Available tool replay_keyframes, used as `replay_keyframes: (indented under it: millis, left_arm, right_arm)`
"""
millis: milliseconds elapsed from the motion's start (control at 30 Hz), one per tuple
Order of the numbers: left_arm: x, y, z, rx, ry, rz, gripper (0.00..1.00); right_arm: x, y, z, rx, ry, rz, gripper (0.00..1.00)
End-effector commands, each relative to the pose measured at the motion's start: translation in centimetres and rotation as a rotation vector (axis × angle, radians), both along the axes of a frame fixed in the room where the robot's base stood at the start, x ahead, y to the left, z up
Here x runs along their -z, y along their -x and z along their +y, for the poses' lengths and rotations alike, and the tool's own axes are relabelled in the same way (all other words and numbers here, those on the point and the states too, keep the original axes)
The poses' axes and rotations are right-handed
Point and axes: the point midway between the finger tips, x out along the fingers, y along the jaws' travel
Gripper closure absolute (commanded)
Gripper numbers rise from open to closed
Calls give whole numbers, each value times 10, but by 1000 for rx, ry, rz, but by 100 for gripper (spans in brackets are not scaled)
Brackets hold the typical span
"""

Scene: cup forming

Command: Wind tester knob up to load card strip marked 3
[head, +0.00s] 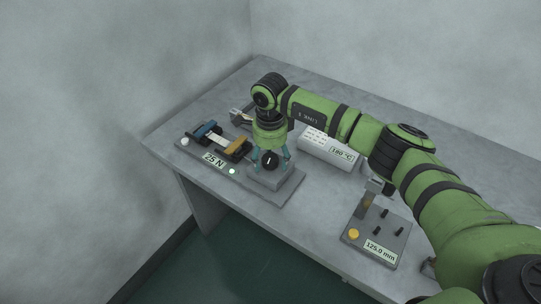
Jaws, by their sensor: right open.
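The tester (222,166) stands at the left end of the table, with a readout of 25 N. A pale strip (217,138) spans between its blue clamp (206,129) and tan clamp (235,146); no number on it is legible. The black tester knob (270,159) sits on the grey block (268,179) at the tester's right end. My right gripper (271,161) is open over this block, with one teal finger on each side of the knob. I cannot tell whether the fingers touch it. My left gripper is out of view.
A white box (329,149) reading 180 °C stands right of the tester, partly behind my arm. A gauge plate (376,237) with black pegs and a 125.0 mm readout lies near the front edge. A grey object (241,117) sits behind the tester.

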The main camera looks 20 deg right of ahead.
Motion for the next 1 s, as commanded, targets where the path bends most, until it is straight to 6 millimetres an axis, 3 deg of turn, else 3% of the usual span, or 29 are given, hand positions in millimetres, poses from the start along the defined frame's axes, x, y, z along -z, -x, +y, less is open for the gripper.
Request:
replay_keyframes:
  millis: [200, 233, 367, 767, 1000]
  left_arm:
    - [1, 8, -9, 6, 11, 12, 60]
    - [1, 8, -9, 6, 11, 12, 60]
    - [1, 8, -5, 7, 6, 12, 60]
    - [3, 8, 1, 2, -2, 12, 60]
    - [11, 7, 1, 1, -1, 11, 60]
  right_arm:
    - [1, 0, 0, 0, 0, 0, 32]
    - [1, 0, 0, 0, 0, 0, 36]
    - [1, 0, 0, 1, 0, 0, 88]
    - [2, 0, 0, 33, 0, 0, 89]
    - [3, 0, 0, 162, 0, 0, 89]
